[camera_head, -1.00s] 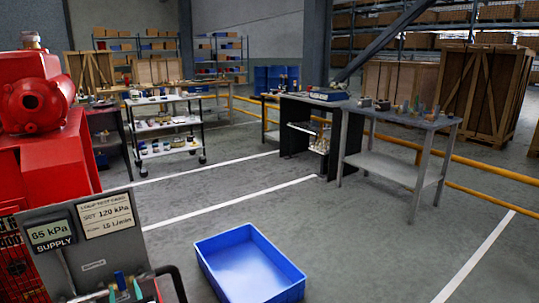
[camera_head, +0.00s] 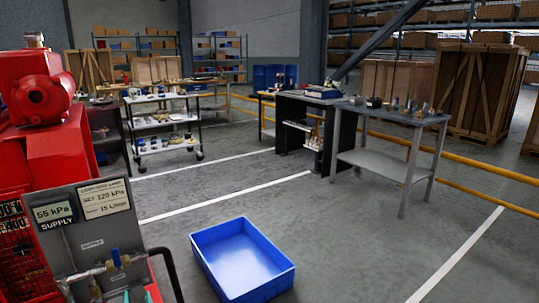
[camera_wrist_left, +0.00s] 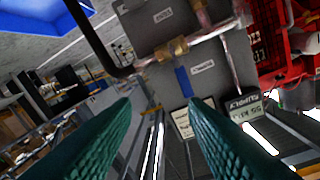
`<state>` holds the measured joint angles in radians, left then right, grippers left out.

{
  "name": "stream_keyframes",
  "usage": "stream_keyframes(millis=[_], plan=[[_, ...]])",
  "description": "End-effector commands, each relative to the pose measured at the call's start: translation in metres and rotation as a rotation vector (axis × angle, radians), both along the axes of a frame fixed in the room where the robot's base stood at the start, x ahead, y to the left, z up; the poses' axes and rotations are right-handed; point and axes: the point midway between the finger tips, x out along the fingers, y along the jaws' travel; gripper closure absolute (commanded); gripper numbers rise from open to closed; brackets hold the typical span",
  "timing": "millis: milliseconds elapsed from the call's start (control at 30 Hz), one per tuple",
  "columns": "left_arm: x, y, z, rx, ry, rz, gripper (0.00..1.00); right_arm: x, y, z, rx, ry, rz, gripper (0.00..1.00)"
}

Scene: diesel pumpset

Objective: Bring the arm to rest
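My left gripper (camera_wrist_left: 160,103) shows two green ribbed fingers spread apart with nothing between them. In the head view only teal tips of the left gripper (camera_head: 138,297) show at the bottom edge, in front of the grey supply panel (camera_head: 88,232). The panel carries a pipe with brass fittings and a blue valve handle (camera_head: 116,258); its display (camera_head: 54,213) reads 55 kPa. In the left wrist view the blue handle (camera_wrist_left: 183,80) lies beyond the fingertips, apart from them as far as I can tell. My right gripper is in neither view.
A red pump (camera_head: 40,100) stands behind the panel at left. A dark bent tube (camera_head: 165,262) rises at the panel's right. An empty blue crate (camera_head: 240,262) sits on the floor.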

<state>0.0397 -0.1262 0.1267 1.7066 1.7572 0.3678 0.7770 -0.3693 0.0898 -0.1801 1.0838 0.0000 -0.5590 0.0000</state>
Motion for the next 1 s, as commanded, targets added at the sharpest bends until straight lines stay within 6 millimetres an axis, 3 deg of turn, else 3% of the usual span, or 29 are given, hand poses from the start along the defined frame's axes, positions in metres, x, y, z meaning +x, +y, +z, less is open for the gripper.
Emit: stream_keyframes(millis=[267, 367, 467, 600, 667, 800, 1000], plan=[[-0.006, -0.043, -0.061, 0.44, 0.225, -0.188, 0.6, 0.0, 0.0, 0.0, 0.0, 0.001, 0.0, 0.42], [-0.017, -0.068, -0.102, 0.672, 0.343, -0.315, 0.6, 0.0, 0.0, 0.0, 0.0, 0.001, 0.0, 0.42], [-0.041, -0.098, -0.162, 0.959, 0.485, -0.5, 0.6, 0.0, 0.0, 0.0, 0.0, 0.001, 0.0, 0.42], [-0.095, -0.132, -0.25, 1.345, 0.656, -0.804, 0.6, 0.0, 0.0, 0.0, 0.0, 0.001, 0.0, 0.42], [-0.124, -0.14, -0.284, 1.492, 0.713, -0.937, 0.6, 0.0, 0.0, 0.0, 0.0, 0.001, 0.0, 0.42], [-0.201, -0.147, -0.357, 1.799, 0.813, -1.265, 0.6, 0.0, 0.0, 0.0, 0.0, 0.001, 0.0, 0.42], [-0.302, -0.133, -0.422, 2.111, 0.867, -1.682, 0.6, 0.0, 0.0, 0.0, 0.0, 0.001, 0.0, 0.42]])
